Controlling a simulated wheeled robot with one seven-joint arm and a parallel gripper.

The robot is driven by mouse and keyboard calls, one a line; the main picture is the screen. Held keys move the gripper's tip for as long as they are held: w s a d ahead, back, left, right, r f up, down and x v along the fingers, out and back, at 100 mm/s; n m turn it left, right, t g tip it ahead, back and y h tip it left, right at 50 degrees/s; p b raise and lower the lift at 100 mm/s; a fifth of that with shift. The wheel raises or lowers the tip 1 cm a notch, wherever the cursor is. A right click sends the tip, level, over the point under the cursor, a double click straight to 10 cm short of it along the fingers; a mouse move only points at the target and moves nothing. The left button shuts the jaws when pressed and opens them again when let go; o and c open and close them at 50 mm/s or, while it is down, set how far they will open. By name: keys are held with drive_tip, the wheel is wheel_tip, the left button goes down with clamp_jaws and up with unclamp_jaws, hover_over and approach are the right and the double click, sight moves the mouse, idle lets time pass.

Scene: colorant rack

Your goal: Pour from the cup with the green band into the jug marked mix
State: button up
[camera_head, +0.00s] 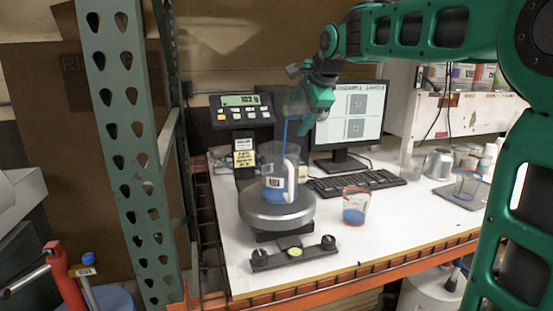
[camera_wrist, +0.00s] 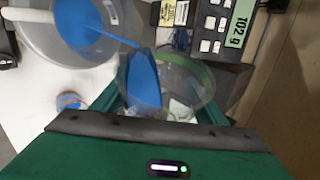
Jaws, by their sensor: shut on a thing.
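My gripper (camera_head: 316,94) is shut on the clear cup with the green band (camera_wrist: 196,72). It holds the cup tilted above and to the right of the jug. In the head view the cup (camera_head: 295,102) is partly hidden by my gripper. Blue liquid lies along the cup's lower side and runs over its rim in a thin stream (camera_head: 285,133) into the jug. The clear jug (camera_head: 268,158) with a white handle stands upright on the round scale (camera_head: 270,216) and holds blue liquid. The wrist view also shows the jug (camera_wrist: 38,38); its marking is not readable.
The scale's display (camera_head: 239,100) stands behind it, reading about 102 g in the wrist view. A small orange-rimmed cup (camera_head: 355,208) with blue liquid stands to the right. A monitor (camera_head: 352,118) and keyboard (camera_head: 357,183) are behind. A green upright (camera_head: 125,150) stands at left.

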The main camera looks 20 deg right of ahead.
drive_tip(key=shift+s+a+r+h+p, duration=0.1)
drive_tip(key=shift+a+r+h+p, duration=0.2)
drive_tip(key=shift+a+h, duration=0.15)
idle(0.9)
drive_tip(key=shift+a+f+n+h+p, duration=0.15)
drive_tip(key=shift+f+n+h+p, duration=0.15)
drive_tip(key=shift+n+h+p, duration=0.2)
idle(1.2)
drive_tip(key=shift+t, duration=0.3)
drive_tip(key=shift+d+r+m+y, duration=0.25)
drive_tip(key=shift+r+m+y, duration=0.05)
drive_tip(key=shift+y, duration=0.25)
drive_tip(key=shift+d+f+y, duration=0.35)
drive_tip(key=shift+d+y, duration=0.05)
drive_tip(key=shift+d+m, duration=0.1)
drive_tip(key=shift+m, duration=0.2)
